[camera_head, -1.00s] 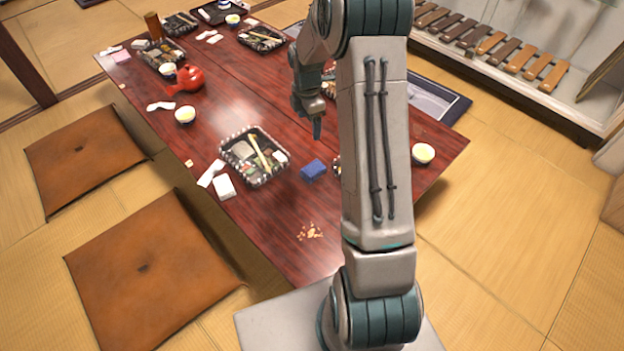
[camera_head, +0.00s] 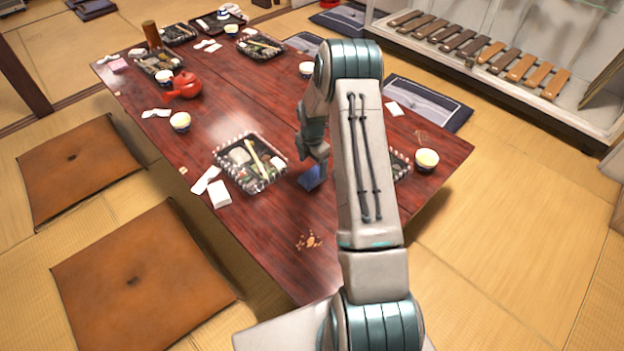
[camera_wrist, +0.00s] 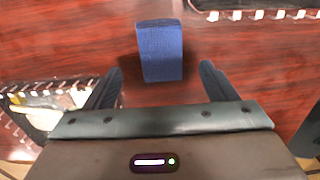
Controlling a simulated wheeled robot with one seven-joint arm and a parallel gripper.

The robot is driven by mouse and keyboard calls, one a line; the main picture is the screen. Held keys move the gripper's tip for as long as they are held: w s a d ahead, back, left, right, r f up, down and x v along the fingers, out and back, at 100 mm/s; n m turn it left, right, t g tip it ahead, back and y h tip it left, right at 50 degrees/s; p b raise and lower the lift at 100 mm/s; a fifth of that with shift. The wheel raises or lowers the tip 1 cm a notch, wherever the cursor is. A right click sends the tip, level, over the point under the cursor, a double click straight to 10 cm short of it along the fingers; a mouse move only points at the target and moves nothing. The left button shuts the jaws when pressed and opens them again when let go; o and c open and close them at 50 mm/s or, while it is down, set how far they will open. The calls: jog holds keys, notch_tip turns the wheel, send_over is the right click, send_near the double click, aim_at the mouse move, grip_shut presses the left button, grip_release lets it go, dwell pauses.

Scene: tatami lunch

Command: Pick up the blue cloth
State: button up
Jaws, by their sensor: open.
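The blue cloth (camera_head: 312,177) is a small folded block on the dark red table, right of a lunch tray. In the head view my gripper (camera_head: 310,158) is over it and hides part of it. In the wrist view the blue cloth (camera_wrist: 160,52) lies ahead of my open gripper (camera_wrist: 162,88), roughly centred between the two dark fingers. The fingers are apart and empty, and the cloth appears just beyond their tips. I cannot tell the exact height of the fingers above the table.
A lunch tray (camera_head: 219,150) stands just left of the cloth, with a white napkin box (camera_head: 220,194) beside it. A second tray and a cup (camera_head: 427,160) are to the right. Crumbs (camera_head: 308,241) lie on the clear front of the table (camera_head: 270,225). A red teapot (camera_head: 184,86) stands farther back.

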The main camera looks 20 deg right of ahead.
aim_at(312, 174)
notch_tip(312, 174, down, 5)
jog(key=shift+f+b, duration=0.1)
jog(key=shift+b, duration=1)
jog(key=c, duration=1.1)
jog(key=shift+o, duration=0.2)
notch_tip(312, 174, up, 10)
jog(key=p, duration=0.3)
jog(key=shift+o, duration=0.9)
jog(key=shift+c, duration=0.5)
